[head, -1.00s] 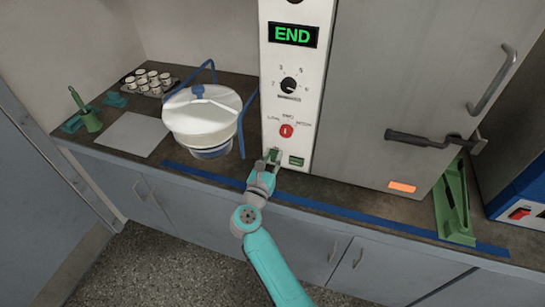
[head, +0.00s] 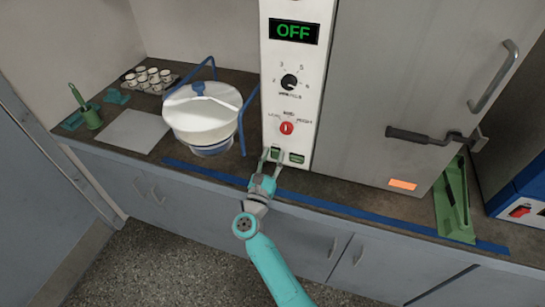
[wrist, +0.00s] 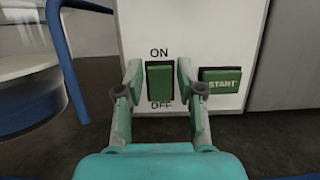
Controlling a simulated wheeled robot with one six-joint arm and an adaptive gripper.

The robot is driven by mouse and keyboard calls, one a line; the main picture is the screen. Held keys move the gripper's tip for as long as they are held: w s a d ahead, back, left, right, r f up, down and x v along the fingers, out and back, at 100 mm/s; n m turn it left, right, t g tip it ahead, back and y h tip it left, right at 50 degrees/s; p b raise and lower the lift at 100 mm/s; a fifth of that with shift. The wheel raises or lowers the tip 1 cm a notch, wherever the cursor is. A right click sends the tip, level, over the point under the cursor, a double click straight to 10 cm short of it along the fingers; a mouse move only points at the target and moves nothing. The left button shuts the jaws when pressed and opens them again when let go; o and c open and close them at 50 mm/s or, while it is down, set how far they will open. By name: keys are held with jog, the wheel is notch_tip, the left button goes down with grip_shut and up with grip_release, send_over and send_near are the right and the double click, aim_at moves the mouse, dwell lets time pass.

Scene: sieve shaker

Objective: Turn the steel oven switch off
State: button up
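The steel oven (head: 385,90) stands at the back right, with a white control panel on its left. Its display (head: 294,31) reads OFF in green. The green ON/OFF rocker switch (wrist: 160,82) sits low on the panel, with ON printed above it and OFF below. It also shows in the head view (head: 275,153). My gripper (wrist: 157,75) is in front of the switch, fingers apart, one on each side of it, holding nothing. It also shows in the head view (head: 272,156). I cannot tell whether a finger touches the panel.
A green START button (wrist: 222,83) is just right of the switch. A red knob (head: 287,128) and a black dial (head: 289,82) are above. A white lidded sieve shaker (head: 201,118) with blue posts stands to the left. Blue tape (head: 330,207) runs along the counter front.

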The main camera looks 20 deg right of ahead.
jog(key=shift+o, duration=0.3)
jog(key=v, duration=1.2)
jog(key=s+d+n+t+y, duration=0.2)
jog(key=s+d+n+y, duration=0.2)
jog(key=s+n, duration=0.6)
jog(key=s+d+n+t+y, duration=0.2)
jog(key=s+d+n+y, duration=0.15)
jog(key=s+n, duration=0.7)
jog(key=s+r+n+g+y, duration=0.3)
jog(key=s+n+g+y, duration=0.2)
jog(key=s+n, duration=1.7)
jog(key=shift+s+a+r+n+g, duration=0.2)
jog(key=shift+s+n+g, duration=0.15)
jog(key=shift+s+g, duration=0.4)
